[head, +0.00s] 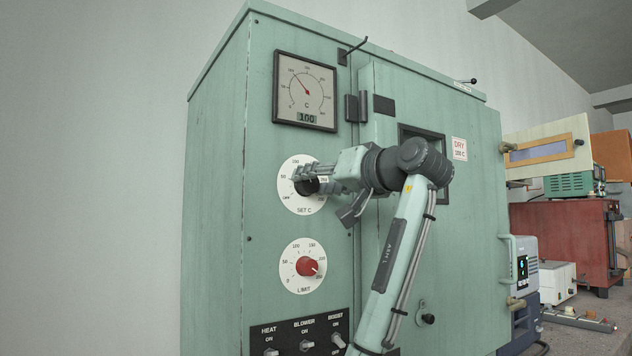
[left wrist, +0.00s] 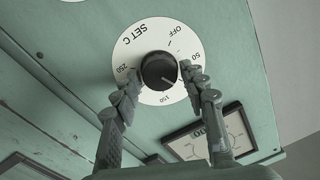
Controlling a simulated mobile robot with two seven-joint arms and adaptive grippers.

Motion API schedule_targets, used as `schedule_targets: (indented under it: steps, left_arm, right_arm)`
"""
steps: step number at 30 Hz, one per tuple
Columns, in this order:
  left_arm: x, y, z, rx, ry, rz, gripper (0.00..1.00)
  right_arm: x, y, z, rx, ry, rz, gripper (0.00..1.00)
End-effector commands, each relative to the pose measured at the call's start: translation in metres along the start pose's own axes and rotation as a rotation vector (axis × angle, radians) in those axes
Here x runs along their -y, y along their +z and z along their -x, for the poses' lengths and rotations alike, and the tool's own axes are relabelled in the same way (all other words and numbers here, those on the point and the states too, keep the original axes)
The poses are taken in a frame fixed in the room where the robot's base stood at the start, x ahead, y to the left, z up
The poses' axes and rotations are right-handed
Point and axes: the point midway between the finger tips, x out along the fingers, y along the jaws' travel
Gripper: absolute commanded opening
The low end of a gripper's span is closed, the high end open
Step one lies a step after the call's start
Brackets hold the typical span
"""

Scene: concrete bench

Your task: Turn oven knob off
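The green oven (head: 215,200) has a white SET C dial (head: 287,193) with a black knob (head: 309,188) at its middle. In the left wrist view the dial appears upside down, and the black knob (left wrist: 159,71) has a pale pointer line aimed lower right, between the 50 and 150 marks. My left gripper (head: 300,178) is at this dial, partly covering it. In the left wrist view its fingers (left wrist: 158,78) stand apart on either side of the knob, with a small gap visible at each side. My right gripper is not in view.
Below is a red LIMIT knob (head: 307,266), then a row of toggle switches (head: 305,345). Above is a temperature gauge (head: 305,92) reading 100. The oven door (head: 465,200) is shut. Other equipment stands on the bench at the right.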

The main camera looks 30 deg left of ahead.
Motion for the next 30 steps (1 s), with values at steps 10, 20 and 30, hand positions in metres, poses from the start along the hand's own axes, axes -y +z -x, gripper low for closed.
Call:
schedule_targets:
  steps: [10,20,30]
  left_arm:
    - [0.000,0.000,0.000,0.000,0.000,0.001,0.06]
    - [0.000,0.000,0.001,0.004,0.003,0.083,0.06]
    - [0.001,0.000,0.001,0.018,0.010,0.355,0.06]
  right_arm:
    - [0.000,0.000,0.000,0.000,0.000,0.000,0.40]
    - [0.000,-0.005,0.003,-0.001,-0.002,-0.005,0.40]
    - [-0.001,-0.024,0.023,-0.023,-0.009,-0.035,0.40]
